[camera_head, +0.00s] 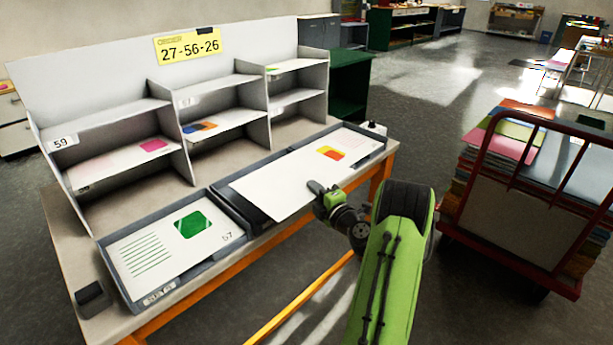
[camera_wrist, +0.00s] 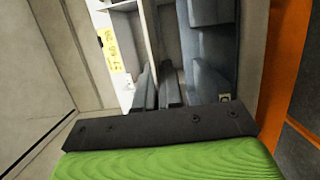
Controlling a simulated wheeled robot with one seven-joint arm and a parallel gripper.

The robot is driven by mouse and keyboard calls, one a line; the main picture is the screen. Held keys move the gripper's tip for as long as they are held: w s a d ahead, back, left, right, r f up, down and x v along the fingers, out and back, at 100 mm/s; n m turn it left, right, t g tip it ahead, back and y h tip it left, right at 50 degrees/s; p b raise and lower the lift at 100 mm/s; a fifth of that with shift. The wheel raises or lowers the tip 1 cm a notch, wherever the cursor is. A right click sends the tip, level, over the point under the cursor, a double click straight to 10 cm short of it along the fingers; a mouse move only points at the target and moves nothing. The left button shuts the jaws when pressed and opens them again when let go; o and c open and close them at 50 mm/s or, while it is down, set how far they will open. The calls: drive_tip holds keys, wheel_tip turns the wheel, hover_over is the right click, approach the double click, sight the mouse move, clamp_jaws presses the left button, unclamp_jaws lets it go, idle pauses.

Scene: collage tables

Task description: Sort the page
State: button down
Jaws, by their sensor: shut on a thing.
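My gripper (camera_head: 318,193) is shut on the front edge of a white page (camera_head: 272,188), above the middle tray (camera_head: 236,207). The white surface runs right toward an orange and yellow motif (camera_head: 330,153) over the right tray (camera_head: 372,158); I cannot tell whether this is one page or two. The left tray (camera_head: 122,285) holds a page with a green shape and lines, marked 57 (camera_head: 160,246). A shelf rack (camera_head: 187,150) behind has pages in several compartments, one label reading 59. A yellow order card (camera_head: 187,46) reads 27-56-26. My fingers (camera_wrist: 157,88) show close together in the wrist view.
A red cart (camera_head: 530,180) stacked with coloured sheets stands to the right of the table. A small dark block (camera_head: 92,296) sits at the table's front left corner. Open floor lies beyond.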

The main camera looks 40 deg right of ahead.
sight(293, 176)
drive_tip(key=w+p, duration=0.1)
drive_tip(key=w, duration=0.2)
drive_tip(key=w+p, duration=0.1)
drive_tip(key=w, duration=0.1)
drive_tip(key=w+p, duration=0.1)
drive_tip(key=w, duration=0.2)
drive_tip(key=shift+w+a+r+p, duration=0.1)
drive_tip(key=shift+w+r+p, duration=0.2)
drive_tip(key=shift+p, duration=0.05)
drive_tip(key=f+b, duration=0.1)
drive_tip(key=f, duration=0.1)
drive_tip(key=f+b, duration=0.1)
drive_tip(key=f, duration=0.1)
drive_tip(key=f+b, duration=0.1)
drive_tip(key=f, duration=0.2)
drive_tip(key=shift+w+b, duration=0.35)
drive_tip(key=shift+w, duration=0.05)
drive_tip(key=shift+f, duration=0.65)
drive_tip(key=c, duration=1.2)
unclamp_jaws()
drive_tip(key=shift+f, duration=0.1)
